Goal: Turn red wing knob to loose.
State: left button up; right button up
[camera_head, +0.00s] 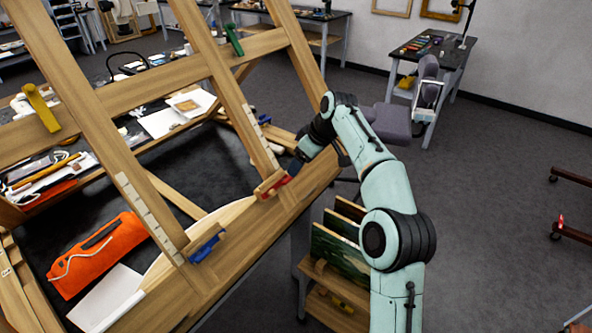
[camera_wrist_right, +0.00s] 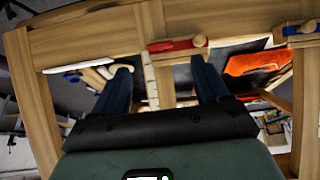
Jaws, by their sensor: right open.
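The red wing knob (camera_head: 275,188) sits on the lower wooden bar of the easel frame, at the foot of a slanted upright. It also shows in the right wrist view (camera_wrist_right: 170,46), lying across the picture beside a round wooden end. My right gripper (camera_head: 293,167) is close to the knob in the head view. In the right wrist view its two dark fingers (camera_wrist_right: 163,72) are spread apart with nothing held, and the knob lies just beyond and between their tips. I cannot tell whether they touch it. My left gripper is not in view.
The wooden easel frame (camera_head: 110,97) also carries a blue knob (camera_head: 207,246), a yellow knob (camera_head: 42,108) and a green knob (camera_head: 233,38). An orange pouch (camera_head: 98,255) lies on the dark table behind it. A rack with framed panels (camera_head: 335,245) stands below my right arm.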

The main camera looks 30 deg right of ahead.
jog(key=v, duration=0.3)
jog(key=shift+s+r, duration=0.2)
jog(key=shift+r, duration=0.1)
jog(key=shift+w, duration=0.15)
